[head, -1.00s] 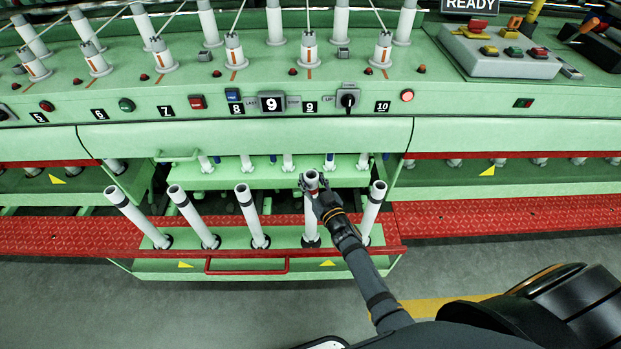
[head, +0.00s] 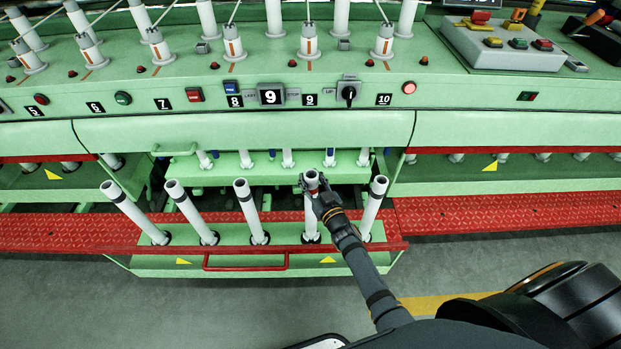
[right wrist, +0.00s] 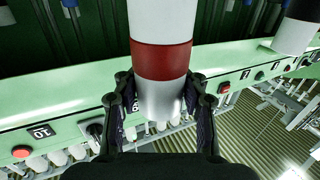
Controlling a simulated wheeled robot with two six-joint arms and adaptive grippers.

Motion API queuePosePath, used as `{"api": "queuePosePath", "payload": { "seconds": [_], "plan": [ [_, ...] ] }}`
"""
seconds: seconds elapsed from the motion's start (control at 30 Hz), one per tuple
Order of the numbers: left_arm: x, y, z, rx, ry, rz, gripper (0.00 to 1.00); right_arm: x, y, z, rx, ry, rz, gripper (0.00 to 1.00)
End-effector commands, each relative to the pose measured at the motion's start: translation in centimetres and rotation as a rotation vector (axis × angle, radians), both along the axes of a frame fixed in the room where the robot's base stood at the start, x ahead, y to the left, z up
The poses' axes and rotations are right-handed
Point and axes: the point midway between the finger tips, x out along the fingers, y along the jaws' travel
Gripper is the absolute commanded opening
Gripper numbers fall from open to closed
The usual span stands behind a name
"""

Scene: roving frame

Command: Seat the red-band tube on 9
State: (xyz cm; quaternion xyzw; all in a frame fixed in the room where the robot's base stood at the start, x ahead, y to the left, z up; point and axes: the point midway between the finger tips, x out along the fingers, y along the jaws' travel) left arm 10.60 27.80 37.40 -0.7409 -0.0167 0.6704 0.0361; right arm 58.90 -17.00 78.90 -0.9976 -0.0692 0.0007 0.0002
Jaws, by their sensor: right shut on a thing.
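The red-band tube (head: 310,214) stands nearly upright in the pulled-out front tray (head: 180,264), fourth from the left. Its lower end is at the tray's dark base; I cannot tell whether it is lifted. My right gripper (head: 314,184) is shut around its upper part. In the right wrist view, the tube (right wrist: 160,23) shows a wide red band, and my gripper's fingers (right wrist: 160,104) press on the white part beside the band. A plate marked 9 (head: 310,100) is on the green panel above. Which lower peg belongs to 9 is unclear. My left gripper is not in view.
Several white tubes with dark bands, such as one (head: 248,212) left of my gripper and one (head: 373,208) close on its right, stand in the tray. Behind is a row of short white pegs (head: 288,158). A green ledge (head: 250,130) overhangs them.

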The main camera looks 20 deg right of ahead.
Motion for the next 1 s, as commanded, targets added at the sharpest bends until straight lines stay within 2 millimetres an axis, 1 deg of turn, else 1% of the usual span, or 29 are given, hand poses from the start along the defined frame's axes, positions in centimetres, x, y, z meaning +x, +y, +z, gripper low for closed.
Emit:
{"api": "queuePosePath", "payload": {
  "seconds": [0.1,0.47,0.8,1.0],
  "plan": [
    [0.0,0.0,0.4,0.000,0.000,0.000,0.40,0.0,0.0,0.2,-0.001,-0.002,0.001,0.00],
    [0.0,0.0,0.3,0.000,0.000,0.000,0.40,0.0,0.0,0.1,0.000,-0.002,0.000,0.00],
    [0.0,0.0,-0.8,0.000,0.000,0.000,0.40,0.1,0.0,-1.2,0.000,-0.002,0.000,0.00],
    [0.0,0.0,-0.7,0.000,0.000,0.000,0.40,0.1,0.0,-1.2,0.000,-0.002,0.000,0.00]
  ]
}}
